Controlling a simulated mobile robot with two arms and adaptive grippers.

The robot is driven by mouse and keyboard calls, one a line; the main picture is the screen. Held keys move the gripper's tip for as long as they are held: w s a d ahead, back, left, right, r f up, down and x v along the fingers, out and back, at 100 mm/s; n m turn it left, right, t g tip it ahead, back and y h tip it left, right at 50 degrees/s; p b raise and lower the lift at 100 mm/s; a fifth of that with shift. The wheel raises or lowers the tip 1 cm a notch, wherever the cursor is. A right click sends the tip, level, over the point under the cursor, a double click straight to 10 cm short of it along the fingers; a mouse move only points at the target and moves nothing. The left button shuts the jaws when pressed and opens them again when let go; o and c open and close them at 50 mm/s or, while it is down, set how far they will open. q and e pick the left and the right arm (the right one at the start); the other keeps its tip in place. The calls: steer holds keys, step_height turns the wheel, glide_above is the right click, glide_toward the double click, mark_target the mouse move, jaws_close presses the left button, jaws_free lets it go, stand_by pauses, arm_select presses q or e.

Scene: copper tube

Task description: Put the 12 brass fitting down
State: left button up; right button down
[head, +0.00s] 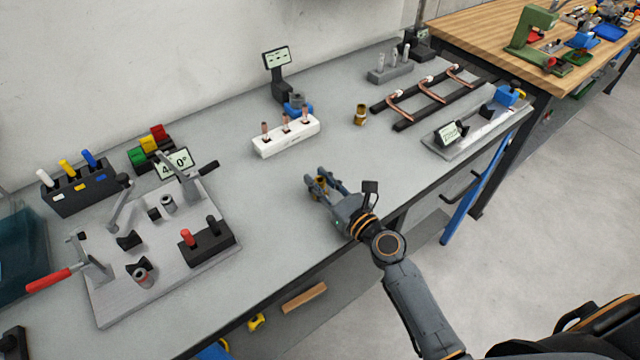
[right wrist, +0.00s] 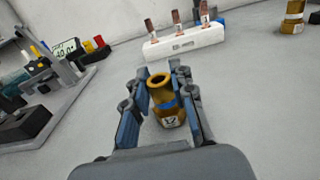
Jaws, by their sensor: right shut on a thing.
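My right gripper (head: 322,187) is over the grey table near its front edge, in the middle of the head view. In the right wrist view the fitting stands upright between the blue-padded fingers (right wrist: 160,105). Whether its bottom touches the table cannot be told. In the head view the fingers hide most of it. My left gripper is not in view.
A white block (head: 286,138) with copper pieces stands behind my right gripper. Another brass fitting (head: 360,114) stands near the black rails (head: 420,104) holding bent copper tubes. A grey fixture plate (head: 120,290) lies at left. The table around my gripper is clear.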

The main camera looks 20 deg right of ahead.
steer(key=shift+r, duration=0.15)
steer(key=shift+f, duration=0.2)
steer(key=c, duration=1.1)
jaws_free()
steer(key=shift+r, duration=0.15)
steer(key=shift+s, duration=0.2)
steer(key=b+v, duration=0.3)
steer(key=v, duration=0.7)
steer(key=shift+s+d, duration=0.15)
steer(key=shift+s, duration=0.1)
steer(key=shift+s+d+r, duration=0.1)
steer(key=shift+s+d, duration=0.05)
steer(key=shift+s, duration=0.4)
